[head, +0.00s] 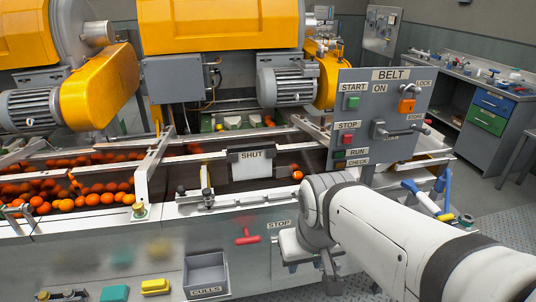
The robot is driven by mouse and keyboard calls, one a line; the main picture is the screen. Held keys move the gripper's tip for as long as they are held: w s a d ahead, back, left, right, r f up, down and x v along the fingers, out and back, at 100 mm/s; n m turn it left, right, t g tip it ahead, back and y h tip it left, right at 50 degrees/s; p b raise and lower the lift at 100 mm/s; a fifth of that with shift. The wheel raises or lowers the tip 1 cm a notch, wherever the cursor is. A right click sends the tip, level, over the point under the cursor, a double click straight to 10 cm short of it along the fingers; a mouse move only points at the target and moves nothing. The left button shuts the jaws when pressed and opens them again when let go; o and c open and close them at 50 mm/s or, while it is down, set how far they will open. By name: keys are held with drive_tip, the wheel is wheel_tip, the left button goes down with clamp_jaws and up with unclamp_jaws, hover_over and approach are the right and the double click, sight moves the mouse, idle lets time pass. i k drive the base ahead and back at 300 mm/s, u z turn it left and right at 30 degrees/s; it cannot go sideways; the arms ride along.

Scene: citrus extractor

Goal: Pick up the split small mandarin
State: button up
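Many small orange fruits (66,205) lie in the trough at the left. A lone small orange fruit (297,175) lies apart from them, right of the plate marked SHUT, just above my arm's wrist in the picture. Another orange fruit (269,121) shows farther back. I cannot make out a split in any of them at this size. My arm reaches in from the lower right, and my gripper (330,277) hangs low in front of the machine's front panel. Its fingers are too small and dark to tell open from shut.
A grey open bin marked CULLS (206,276) stands at the front. The SHUT plate (252,165) crosses the channel. A BELT control panel (376,118) rises behind my arm. A red handle (248,237) sticks out of the front panel. A workbench (485,110) stands far right.

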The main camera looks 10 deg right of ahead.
sight(296, 175)
drive_tip(key=i, duration=0.95)
drive_tip(key=z, duration=0.05)
